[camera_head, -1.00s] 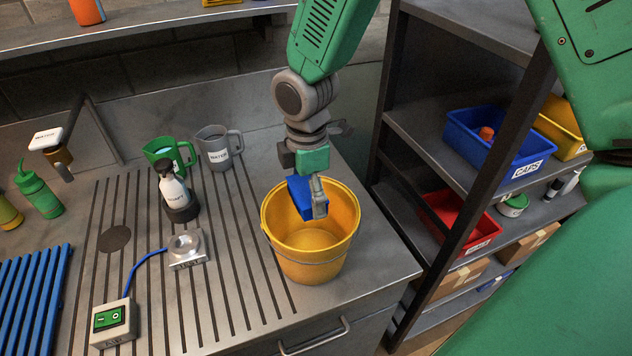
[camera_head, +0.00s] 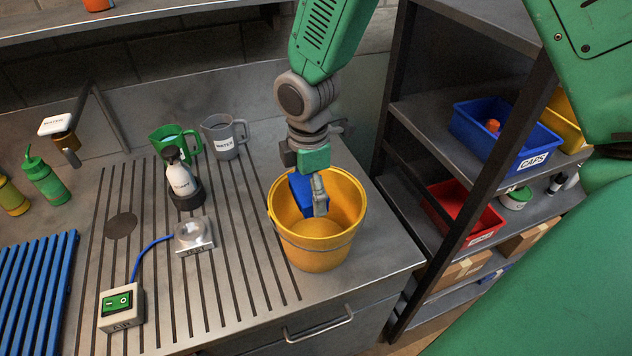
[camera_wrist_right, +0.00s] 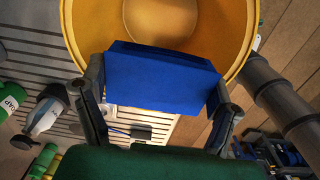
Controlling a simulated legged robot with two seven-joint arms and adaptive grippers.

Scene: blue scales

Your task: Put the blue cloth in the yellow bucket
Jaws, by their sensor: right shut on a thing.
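The yellow bucket (camera_head: 317,255) stands upright near the right end of the metal counter. My right gripper (camera_head: 312,192) points down at the bucket's mouth and is shut on the blue cloth (camera_head: 303,192), a folded block. In the head view the cloth overlaps the inside of the bucket's opening. In the right wrist view the blue cloth (camera_wrist_right: 163,80) spans between the two fingers of my right gripper (camera_wrist_right: 158,95), with the yellow bucket (camera_wrist_right: 232,25) beyond it. The exact height of the cloth against the rim is hard to tell. My left gripper is not in view.
Left of the bucket on the counter are a spray bottle (camera_head: 182,182), a small metal stand (camera_head: 193,237), a switch box (camera_head: 121,307) and green (camera_head: 177,142) and grey (camera_head: 225,138) jugs. A shelf with a blue bin (camera_head: 505,140) and a red bin (camera_head: 460,215) stands at right.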

